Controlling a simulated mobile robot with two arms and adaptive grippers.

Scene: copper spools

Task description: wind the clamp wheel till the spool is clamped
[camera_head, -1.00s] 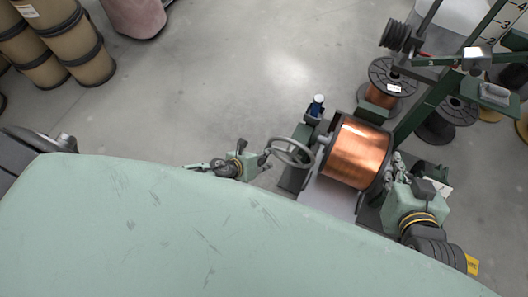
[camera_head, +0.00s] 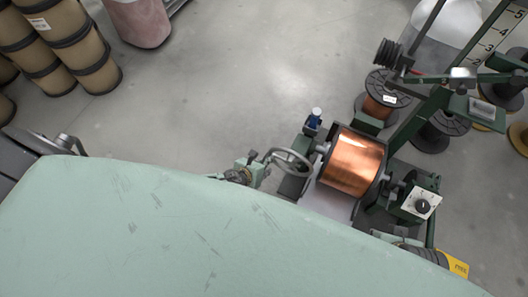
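The copper spool (camera_head: 354,161), wound with shiny copper wire between dark flanges, sits in the green winding machine right of centre. The clamp wheel (camera_head: 307,156), a grey hand wheel, is on the spool's left side. My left gripper (camera_head: 264,160) is at the left edge of the wheel's rim. It looks very close to the rim, but I cannot tell whether it grips it. Its fingers are small and partly overlapped by the wheel. My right gripper does not show; only a dark part of that arm shows low at the right.
A control box (camera_head: 416,203) with a dial stands right of the spool. More spools (camera_head: 383,97) stand at the back right, and brown drums (camera_head: 55,40) at the back left.

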